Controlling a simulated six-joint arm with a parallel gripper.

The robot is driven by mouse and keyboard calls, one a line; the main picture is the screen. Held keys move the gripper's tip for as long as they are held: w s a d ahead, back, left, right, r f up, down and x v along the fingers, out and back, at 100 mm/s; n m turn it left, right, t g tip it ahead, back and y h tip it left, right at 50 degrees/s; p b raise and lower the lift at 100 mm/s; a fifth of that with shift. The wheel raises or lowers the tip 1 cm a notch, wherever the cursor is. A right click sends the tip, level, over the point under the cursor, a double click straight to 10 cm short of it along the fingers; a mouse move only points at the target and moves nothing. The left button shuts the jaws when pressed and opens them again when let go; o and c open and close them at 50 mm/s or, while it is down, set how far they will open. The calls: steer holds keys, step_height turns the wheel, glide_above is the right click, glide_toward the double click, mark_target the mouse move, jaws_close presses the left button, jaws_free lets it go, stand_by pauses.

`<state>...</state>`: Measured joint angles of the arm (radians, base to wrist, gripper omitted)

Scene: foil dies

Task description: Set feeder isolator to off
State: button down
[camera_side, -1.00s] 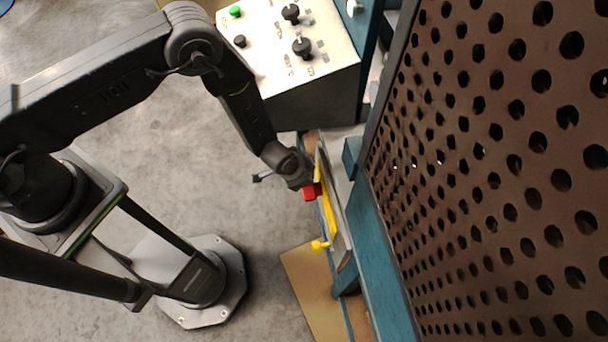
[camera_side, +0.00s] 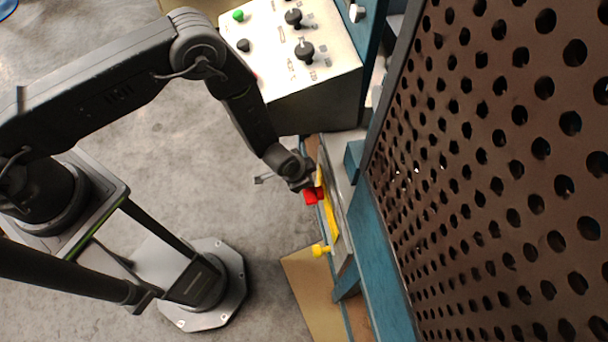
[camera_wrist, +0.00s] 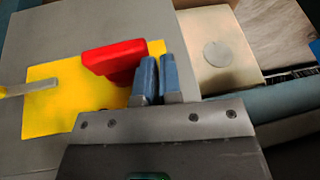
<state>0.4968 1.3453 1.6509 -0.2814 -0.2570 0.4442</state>
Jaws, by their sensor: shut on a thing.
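The feeder isolator has a red handle (camera_side: 313,196) on a yellow plate (camera_side: 331,222), on the upright panel beside the blue frame. In the wrist view the red handle (camera_wrist: 112,58) lies across the yellow plate (camera_wrist: 55,105), its right end against my fingers. My gripper (camera_side: 311,184) is at the handle, and in the wrist view its two blue fingers (camera_wrist: 158,68) are nearly together. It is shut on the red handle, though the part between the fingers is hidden.
A yellow knob (camera_side: 320,250) sticks out below the plate. A control box (camera_side: 290,50) with black knobs and a green button stands above. A large perforated brown panel (camera_side: 500,170) fills the right.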

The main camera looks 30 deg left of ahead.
steer(key=shift+w+a+f, duration=0.1)
steer(key=shift+a+f, duration=0.1)
steer(key=v, duration=1.4)
steer(key=w+a+r+n, duration=0.15)
steer(key=a+r, duration=0.25)
steer(key=r, duration=0.8)
steer(key=a+r+n, duration=0.2)
steer(key=a+r, duration=0.1)
steer(key=r, duration=0.9)
steer(key=s+a+r+n, duration=0.2)
steer(key=s+a+r, duration=0.3)
steer(key=s, duration=0.3)
steer(key=s+a+r+n+t+y, duration=0.1)
steer(key=s+a+r+n, duration=0.1)
steer(key=s+a+r, duration=0.4)
steer(key=shift+s+a+r, duration=0.3)
steer(key=shift+s+r, duration=0.65)
steer(key=shift+r, duration=0.1)
